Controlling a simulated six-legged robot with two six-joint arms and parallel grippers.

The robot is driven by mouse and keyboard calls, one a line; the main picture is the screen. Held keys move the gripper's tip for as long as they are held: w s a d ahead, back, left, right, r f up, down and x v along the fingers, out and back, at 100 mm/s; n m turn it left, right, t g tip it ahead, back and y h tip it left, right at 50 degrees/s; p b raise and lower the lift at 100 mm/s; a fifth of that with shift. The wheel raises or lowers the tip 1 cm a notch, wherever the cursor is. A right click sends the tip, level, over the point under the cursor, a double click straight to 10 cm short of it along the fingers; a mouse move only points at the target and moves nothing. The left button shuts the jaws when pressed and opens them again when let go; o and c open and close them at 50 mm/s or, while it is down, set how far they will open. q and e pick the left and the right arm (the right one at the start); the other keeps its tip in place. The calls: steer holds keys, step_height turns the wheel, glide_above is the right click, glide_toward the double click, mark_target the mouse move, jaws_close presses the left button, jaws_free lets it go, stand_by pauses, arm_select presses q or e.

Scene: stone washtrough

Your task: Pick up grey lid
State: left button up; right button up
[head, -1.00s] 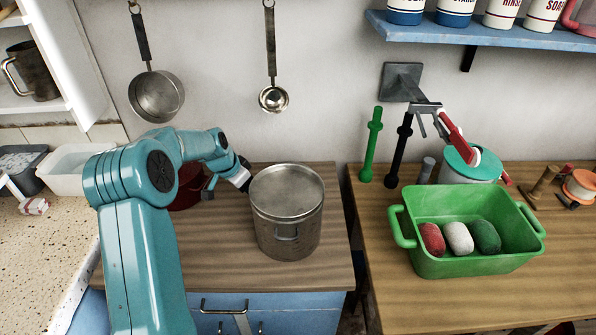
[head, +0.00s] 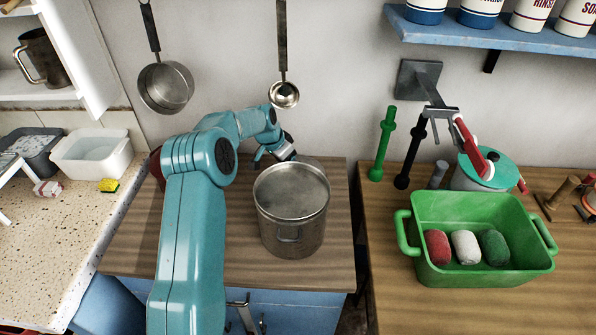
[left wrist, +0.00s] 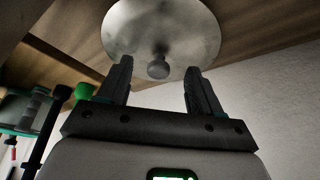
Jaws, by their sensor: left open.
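The grey lid (left wrist: 165,30) is a round, mottled metal disc with a small round knob (left wrist: 158,69), seen in the left wrist view against brown wood. I cannot make it out in the head view. My left gripper (left wrist: 158,70) is open and empty, its two dark fingers pointing at the lid with the knob between their tips in the picture. I cannot tell how far off the lid is. In the head view my left gripper (head: 272,152) is just behind and left of the rim of a grey metal pot (head: 290,232). My right gripper is not in view.
The pot stands on a wooden counter (head: 200,245). To the right, a green tub (head: 480,272) holds rolled cloths, with green (head: 384,145) and black (head: 410,155) upright rods behind it. A pan (head: 165,88) and ladle (head: 284,94) hang on the wall.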

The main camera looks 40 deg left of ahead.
arm_select(q)
steer(key=w, duration=0.3)
steer(key=shift+f+p, duration=0.15)
steer(key=shift+p, duration=0.25)
steer(key=shift+w+f, duration=0.1)
steer(key=shift+f, duration=0.6)
steer(key=shift+w+d+f, duration=0.15)
steer(key=shift+w+f, duration=0.1)
steer(key=shift+f, duration=0.25)
steer(key=shift+w+f, duration=0.15)
steer(key=shift+f, duration=0.1)
steer(key=shift+r, duration=0.2)
steer(key=c, duration=0.7)
steer(key=shift+f, duration=0.1)
jaws_close()
